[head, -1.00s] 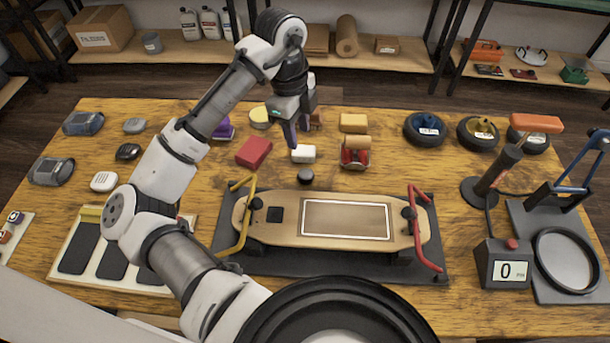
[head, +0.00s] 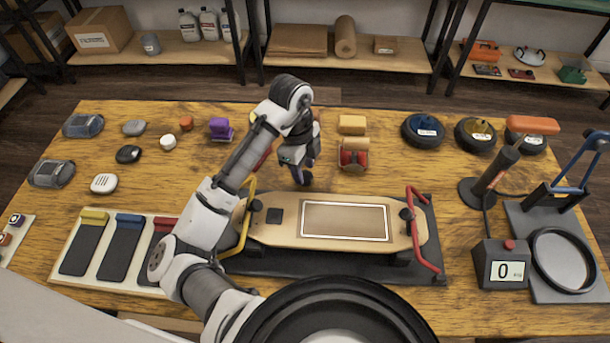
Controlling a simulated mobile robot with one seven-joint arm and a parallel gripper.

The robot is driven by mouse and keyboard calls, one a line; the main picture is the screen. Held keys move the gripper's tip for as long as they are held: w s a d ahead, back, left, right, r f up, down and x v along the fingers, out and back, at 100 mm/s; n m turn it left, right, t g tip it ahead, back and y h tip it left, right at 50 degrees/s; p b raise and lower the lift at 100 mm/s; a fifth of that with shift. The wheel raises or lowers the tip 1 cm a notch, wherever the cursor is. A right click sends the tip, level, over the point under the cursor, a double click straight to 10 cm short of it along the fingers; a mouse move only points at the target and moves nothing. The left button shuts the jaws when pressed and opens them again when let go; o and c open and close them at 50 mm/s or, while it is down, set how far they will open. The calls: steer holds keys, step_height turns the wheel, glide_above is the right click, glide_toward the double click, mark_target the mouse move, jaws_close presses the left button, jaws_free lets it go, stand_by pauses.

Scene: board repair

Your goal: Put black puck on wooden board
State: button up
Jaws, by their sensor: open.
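The wooden board (head: 270,232) is a long light deck with a white-outlined rectangle on top. It lies on a dark base between a yellow bent bar (head: 243,222) at its left and a red one (head: 424,240) at its right. My gripper (head: 303,178) is open, pointing down just behind the board's back edge, left of its middle. It is at the spot where the small black puck stood in the earlier view. The puck is hidden or cannot be told from the dark fingers, so I cannot see whether they touch it.
A red roller (head: 353,158) and a yellow block (head: 352,124) stand right of my gripper. A red block (head: 262,158) is partly behind my arm. Dark wheels (head: 423,130) line the back right. Dark pads (head: 120,250) lie at left.

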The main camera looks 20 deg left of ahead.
mark_target(304, 175)
steer(key=shift+d+f, duration=0.15)
steer(key=shift+f, duration=0.95)
steer(key=c, duration=0.7)
steer(key=shift+r, duration=0.1)
step_height(304, 175, up, 20)
